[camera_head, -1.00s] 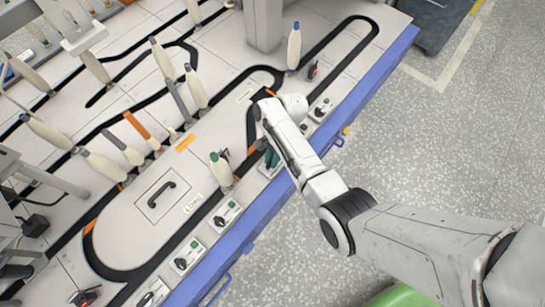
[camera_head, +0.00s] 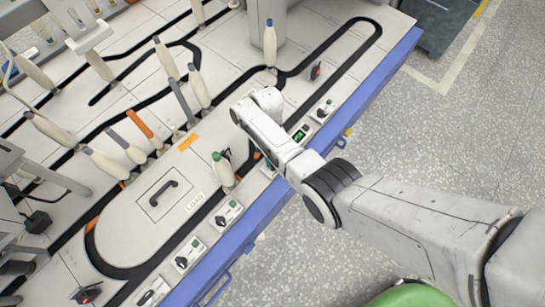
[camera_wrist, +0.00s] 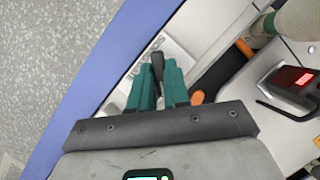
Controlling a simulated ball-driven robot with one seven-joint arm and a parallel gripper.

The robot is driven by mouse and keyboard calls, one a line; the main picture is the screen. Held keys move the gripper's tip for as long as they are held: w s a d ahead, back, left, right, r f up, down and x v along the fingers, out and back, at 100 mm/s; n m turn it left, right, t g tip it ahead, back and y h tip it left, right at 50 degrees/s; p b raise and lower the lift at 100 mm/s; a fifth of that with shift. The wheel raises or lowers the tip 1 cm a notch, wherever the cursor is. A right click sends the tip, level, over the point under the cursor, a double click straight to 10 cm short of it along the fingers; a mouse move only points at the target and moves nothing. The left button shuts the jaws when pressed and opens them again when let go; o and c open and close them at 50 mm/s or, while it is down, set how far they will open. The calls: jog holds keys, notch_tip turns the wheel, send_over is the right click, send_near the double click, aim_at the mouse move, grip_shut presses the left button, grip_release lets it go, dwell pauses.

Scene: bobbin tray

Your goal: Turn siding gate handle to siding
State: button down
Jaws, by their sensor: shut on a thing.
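In the wrist view my gripper (camera_wrist: 159,78) has its two teal fingers close together around a small black handle (camera_wrist: 157,62). The handle's dark top shows between the fingertips; its lower part is hidden by the fingers. An orange piece (camera_wrist: 197,97) lies in the black track just right of the fingers.
A green-tipped bobbin (camera_head: 222,170) stands close left of my arm; a blue-tipped one (camera_head: 270,42) stands behind it. A device with a red display (camera_wrist: 290,80) is right of my gripper. Switch panels (camera_head: 228,212) line the blue table edge (camera_head: 205,275). Grey floor lies beyond.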

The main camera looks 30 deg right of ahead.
jog(key=shift+w+n+h, duration=0.1)
jog(key=shift+n+h, duration=0.2)
jog(key=shift+n, duration=0.5)
jog(key=c, duration=1.1)
grip_release()
jog(key=a+p+v, duration=0.1)
jog(key=p+v, duration=0.2)
jog(key=v, duration=0.7)
jog(key=shift+w+d+r+p, duration=0.2)
jog(key=shift+d+r+p, duration=0.1)
jog(key=shift+d+r, duration=0.1)
jog(key=shift+f, duration=0.1)
